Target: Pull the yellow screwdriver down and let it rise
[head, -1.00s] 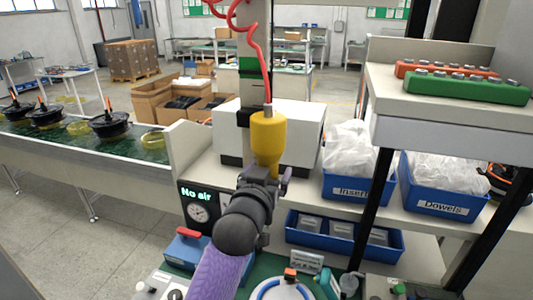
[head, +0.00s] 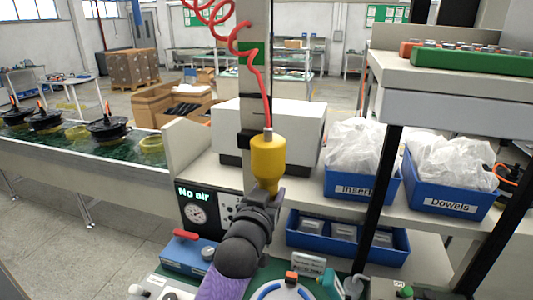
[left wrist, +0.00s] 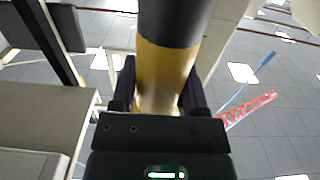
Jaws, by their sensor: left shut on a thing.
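The yellow screwdriver (head: 268,160) hangs upright from a coiled red hose (head: 246,45) in front of the grey post. My left gripper (head: 268,190) is shut on its lower part, and the hose above runs down taut at its end. In the left wrist view the screwdriver (left wrist: 163,75) fills the space between the two dark fingers (left wrist: 158,95), with a dark grey section beyond its yellow body. The fingertips are partly hidden by the wrist in the head view. My right gripper is not in view.
Blue bins of bagged parts (head: 447,192) stand on the shelf at right. A low blue tray (head: 302,252) sits below them. A dark post (head: 382,185) rises right of my arm. A gauge panel (head: 196,213) reading "No air" is at left.

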